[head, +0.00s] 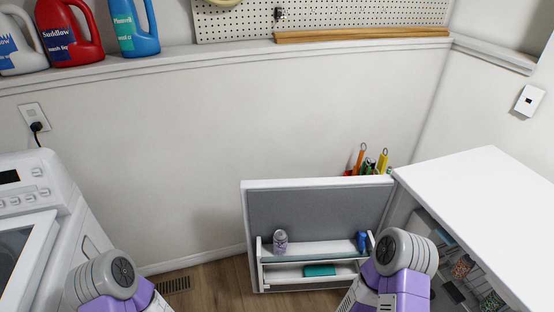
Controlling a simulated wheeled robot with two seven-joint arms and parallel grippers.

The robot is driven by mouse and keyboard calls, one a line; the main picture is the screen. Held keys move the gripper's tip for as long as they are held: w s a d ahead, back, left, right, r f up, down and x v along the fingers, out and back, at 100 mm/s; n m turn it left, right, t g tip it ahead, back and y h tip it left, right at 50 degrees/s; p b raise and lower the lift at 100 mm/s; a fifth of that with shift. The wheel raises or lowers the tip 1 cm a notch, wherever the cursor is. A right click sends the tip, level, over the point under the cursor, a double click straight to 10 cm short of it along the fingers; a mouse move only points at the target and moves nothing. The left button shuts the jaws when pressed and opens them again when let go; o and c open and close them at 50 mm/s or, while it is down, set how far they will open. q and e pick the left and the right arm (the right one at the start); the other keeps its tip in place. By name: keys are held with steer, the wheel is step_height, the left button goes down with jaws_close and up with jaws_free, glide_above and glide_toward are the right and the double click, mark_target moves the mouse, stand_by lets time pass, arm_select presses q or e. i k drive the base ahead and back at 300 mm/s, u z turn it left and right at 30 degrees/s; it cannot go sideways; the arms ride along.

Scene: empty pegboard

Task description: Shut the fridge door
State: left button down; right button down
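The fridge (470,200) is white and stands at the right, with its top clear and its front open. Its door (318,212) stands wide open to the left of the body, its grey inner side facing me. The door shelves hold a can (280,242), a blue item (361,240) and a teal item (319,270). Parts of my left arm show at the bottom left and of my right arm in front of the door's lower right corner. Both grippers are out of the frame, so their state is hidden.
Colourful long-handled items (370,162) stand behind the door. Wood floor (215,280) shows between the appliance and the door.

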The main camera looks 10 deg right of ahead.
mark_target(321, 218)
steer(key=z, duration=0.3)
steer(key=i, duration=0.65)
steer(key=z, duration=0.45)
